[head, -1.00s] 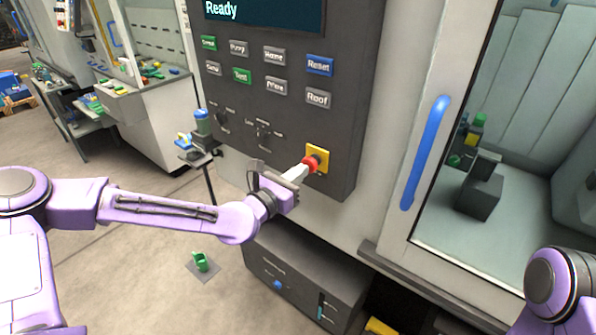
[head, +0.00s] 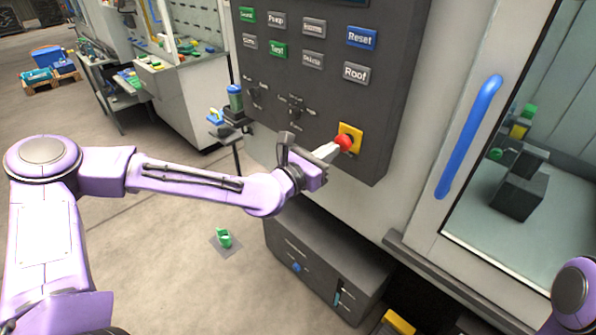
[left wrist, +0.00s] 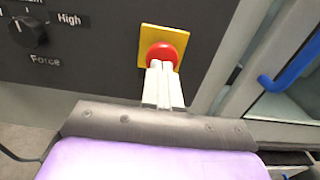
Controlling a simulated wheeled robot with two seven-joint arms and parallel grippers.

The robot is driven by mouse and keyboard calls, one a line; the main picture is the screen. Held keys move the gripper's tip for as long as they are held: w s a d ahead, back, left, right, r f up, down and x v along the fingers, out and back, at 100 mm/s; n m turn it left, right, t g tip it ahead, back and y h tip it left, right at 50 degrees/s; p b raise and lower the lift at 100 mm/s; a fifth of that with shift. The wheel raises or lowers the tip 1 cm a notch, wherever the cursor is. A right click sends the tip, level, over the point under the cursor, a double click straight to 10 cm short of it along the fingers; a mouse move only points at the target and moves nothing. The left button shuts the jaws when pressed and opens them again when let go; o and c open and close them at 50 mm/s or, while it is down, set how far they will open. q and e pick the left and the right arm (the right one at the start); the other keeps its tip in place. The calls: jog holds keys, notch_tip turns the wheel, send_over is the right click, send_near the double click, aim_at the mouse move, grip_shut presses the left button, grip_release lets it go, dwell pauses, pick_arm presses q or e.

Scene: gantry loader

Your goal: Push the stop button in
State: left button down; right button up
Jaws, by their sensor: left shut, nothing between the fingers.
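The stop button (head: 343,143) is a red round knob on a yellow square plate, low on the dark control panel. It also shows in the left wrist view (left wrist: 163,54), just beyond my fingertips. My left gripper (head: 331,150) is shut and empty, its pale fingers pointing at the red knob. In the left wrist view the fingertips (left wrist: 161,66) overlap the knob's lower edge. I cannot tell whether they touch it or how far in the knob is. My right gripper is not in view; only part of my right arm shows at the lower right.
The control panel (head: 300,88) carries labelled keys and rotary knobs. To its right is a door with a blue handle (head: 468,135). A dark grey cabinet (head: 325,265) stands below. A green object (head: 224,238) lies on the floor; the floor around it is clear.

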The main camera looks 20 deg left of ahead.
pick_arm(q)
jog(key=p+v, duration=0.5)
jog(key=v, duration=0.7)
jog(key=shift+s, duration=0.2)
jog(key=shift+a, duration=0.1)
